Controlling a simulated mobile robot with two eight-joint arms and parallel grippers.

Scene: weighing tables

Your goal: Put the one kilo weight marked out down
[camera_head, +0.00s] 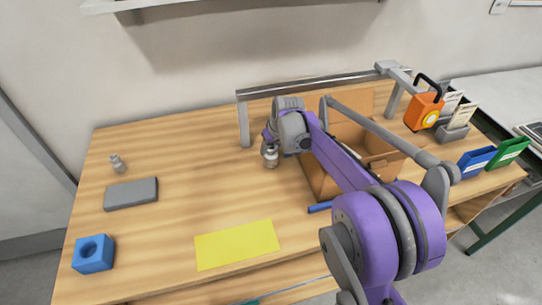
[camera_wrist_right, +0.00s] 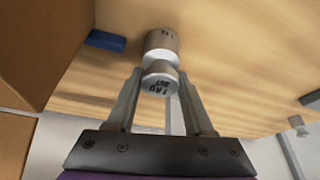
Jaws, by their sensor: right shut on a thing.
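The held weight (camera_head: 270,158) is a small metal cylinder with a narrow neck and a knob. It also shows in the right wrist view (camera_wrist_right: 161,42), where the lettering on its knob seems to include "OUT". My right gripper (camera_wrist_right: 160,88) is shut on it, one finger on each side of the neck. In the head view the right gripper (camera_head: 271,142) is over the middle of the table (camera_head: 175,220), left of the wooden box. I cannot tell whether the weight touches the tabletop. My left gripper is not in view.
A similar small weight (camera_head: 117,163) stands at the far left, near a grey block (camera_head: 131,194). A blue block with a hole (camera_head: 92,254) and a yellow mat (camera_head: 237,245) lie nearer. The wooden box (camera_head: 318,181) and a grey rail frame (camera_head: 243,122) flank my arm.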

